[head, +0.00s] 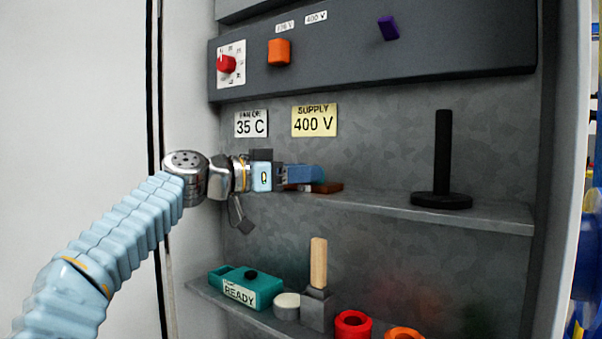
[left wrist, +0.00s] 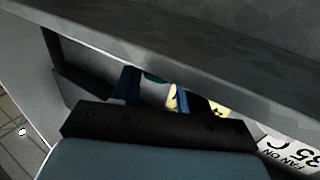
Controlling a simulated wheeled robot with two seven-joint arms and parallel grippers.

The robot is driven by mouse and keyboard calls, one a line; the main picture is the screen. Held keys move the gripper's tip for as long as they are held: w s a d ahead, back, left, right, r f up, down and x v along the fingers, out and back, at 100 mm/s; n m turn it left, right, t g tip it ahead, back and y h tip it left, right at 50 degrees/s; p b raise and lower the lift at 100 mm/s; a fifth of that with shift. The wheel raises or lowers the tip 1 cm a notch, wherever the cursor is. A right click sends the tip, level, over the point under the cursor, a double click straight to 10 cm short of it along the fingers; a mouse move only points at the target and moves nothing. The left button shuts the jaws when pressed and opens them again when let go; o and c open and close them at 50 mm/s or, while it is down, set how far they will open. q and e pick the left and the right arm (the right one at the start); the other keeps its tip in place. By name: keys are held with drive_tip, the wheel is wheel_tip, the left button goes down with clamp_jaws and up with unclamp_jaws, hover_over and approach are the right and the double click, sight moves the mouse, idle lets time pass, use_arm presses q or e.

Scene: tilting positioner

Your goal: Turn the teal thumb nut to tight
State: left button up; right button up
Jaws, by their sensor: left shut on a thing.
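My left gripper (head: 305,175) reaches in from the left, just above the middle shelf, with its blue fingers pointing right. In the left wrist view, a small teal sliver, which looks like the teal thumb nut (left wrist: 154,77), shows between the two finger tips (left wrist: 153,88). The fingers are shut on it. In the head view the nut is hidden behind the fingers. A red-brown piece (head: 327,187) lies on the shelf just below and beside the finger tips. My right gripper is not in view.
The middle shelf (head: 480,215) bears a black post on a round base (head: 442,170) at right. Above is a dark panel (head: 440,60) with red, orange and purple knobs. Below, a teal box (head: 262,291), a wooden handle (head: 318,262) and red and orange rings stand on a lower shelf.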

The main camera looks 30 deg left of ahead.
use_arm(q)
drive_tip(key=shift+f, duration=0.2)
drive_tip(key=o, duration=1.1)
drive_tip(key=shift+c, duration=0.2)
drive_tip(key=shift+r, duration=0.1)
drive_tip(key=b+v, duration=0.3)
drive_tip(key=v, duration=1)
drive_tip(key=shift+s+a, duration=0.2)
drive_tip(key=shift+s, duration=0.05)
drive_tip(key=shift+c, duration=0.2)
